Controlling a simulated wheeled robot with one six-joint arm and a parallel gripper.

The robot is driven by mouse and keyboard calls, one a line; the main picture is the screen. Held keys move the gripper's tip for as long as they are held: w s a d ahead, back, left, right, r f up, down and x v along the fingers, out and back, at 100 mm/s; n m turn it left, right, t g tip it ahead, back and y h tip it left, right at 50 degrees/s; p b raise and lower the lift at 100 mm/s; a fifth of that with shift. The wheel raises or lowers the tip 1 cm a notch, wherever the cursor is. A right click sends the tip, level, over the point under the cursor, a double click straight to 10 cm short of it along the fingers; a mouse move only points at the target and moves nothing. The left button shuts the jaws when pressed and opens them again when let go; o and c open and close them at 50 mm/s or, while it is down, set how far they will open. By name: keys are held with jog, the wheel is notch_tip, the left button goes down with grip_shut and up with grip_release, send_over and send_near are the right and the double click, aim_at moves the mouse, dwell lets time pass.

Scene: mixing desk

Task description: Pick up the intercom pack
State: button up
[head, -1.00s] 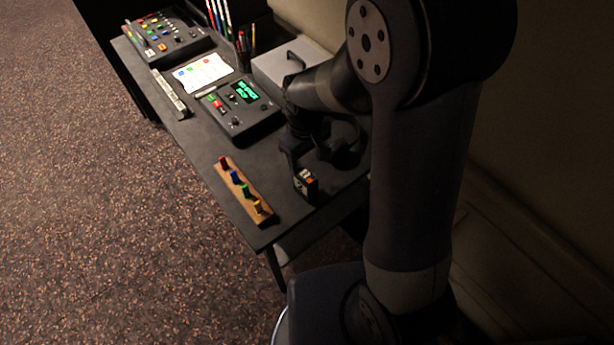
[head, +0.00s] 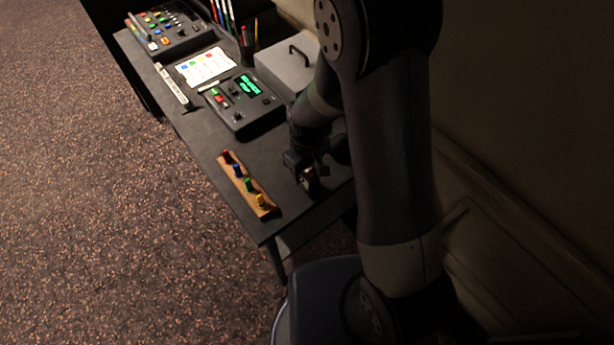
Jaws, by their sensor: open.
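The intercom pack (head: 309,182) is a small dark box with light and orange bits on it, near the right front part of the desk. Only part of it shows. My gripper (head: 306,176) is open and down at the pack, partly covering it. I cannot tell whether the fingers touch it.
The dark desk (head: 207,139) also bears a wooden strip with coloured pegs (head: 247,184) left of my gripper, and a console with a green display (head: 240,100) behind. A grey case with a handle (head: 288,65), a lit colour sheet (head: 205,67) and another console (head: 170,27) stand farther back.

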grip_shut()
dwell(0.4)
